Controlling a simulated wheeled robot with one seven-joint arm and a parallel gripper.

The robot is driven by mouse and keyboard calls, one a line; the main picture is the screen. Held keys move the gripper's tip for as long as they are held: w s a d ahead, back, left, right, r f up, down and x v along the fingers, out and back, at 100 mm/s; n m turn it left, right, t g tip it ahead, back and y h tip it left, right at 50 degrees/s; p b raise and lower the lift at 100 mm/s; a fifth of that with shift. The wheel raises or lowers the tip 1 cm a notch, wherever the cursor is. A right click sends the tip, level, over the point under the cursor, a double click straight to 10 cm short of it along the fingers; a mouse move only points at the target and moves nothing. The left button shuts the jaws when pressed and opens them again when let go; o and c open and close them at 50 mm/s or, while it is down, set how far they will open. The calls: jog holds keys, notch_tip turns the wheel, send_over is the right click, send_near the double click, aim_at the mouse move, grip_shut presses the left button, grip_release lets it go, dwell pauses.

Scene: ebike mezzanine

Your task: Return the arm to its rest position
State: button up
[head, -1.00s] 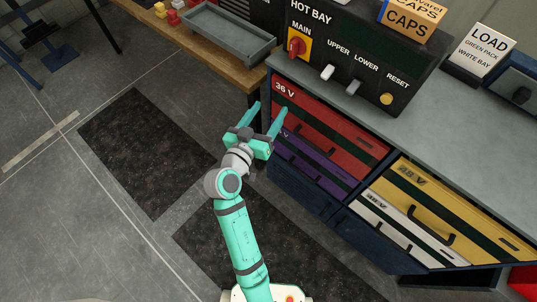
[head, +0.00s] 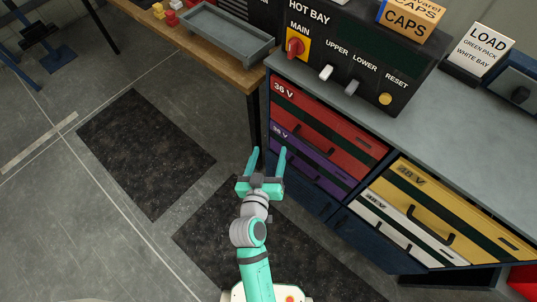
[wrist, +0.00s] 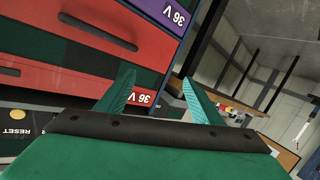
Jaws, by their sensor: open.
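My gripper (head: 267,157) is open and empty in the head view, its two teal fingers apart and pointing up the picture toward the cabinet. It is in front of the purple 36 V battery pack (head: 310,163) and the red 36 V pack (head: 325,130), and appears clear of both. My arm is drawn in above my base at the bottom of the picture. In the wrist view the two teal fingers (wrist: 160,90) are spread with nothing between them, with the red pack (wrist: 60,77) and purple pack (wrist: 172,8) at upper left, upside down.
The battery cabinet holds a yellow 48 V pack (head: 455,210) and a white 48 V pack (head: 400,230) at right. A HOT BAY switch panel (head: 375,50) stands on its grey top. A wooden bench with a grey tray (head: 228,37) is at upper left. Dark floor mats (head: 145,150) and open floor lie left.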

jog(key=shift+s+a, duration=0.1)
jog(key=shift+a, duration=0.05)
dwell(0.4)
jog(key=s+d+f+y, duration=0.1)
jog(key=s+f+y, duration=0.25)
jog(key=s, duration=1.05)
jog(key=s+d+r+m+h, duration=0.1)
jog(key=s+r, duration=0.1)
jog(key=s, duration=0.4)
jog(key=s+d+r, duration=0.1)
jog(key=s+r, duration=0.2)
jog(key=s, duration=0.4)
jog(key=shift+d+r+m+h, duration=0.2)
jog(key=shift+d+m+h, duration=0.15)
jog(key=shift+m, duration=0.05)
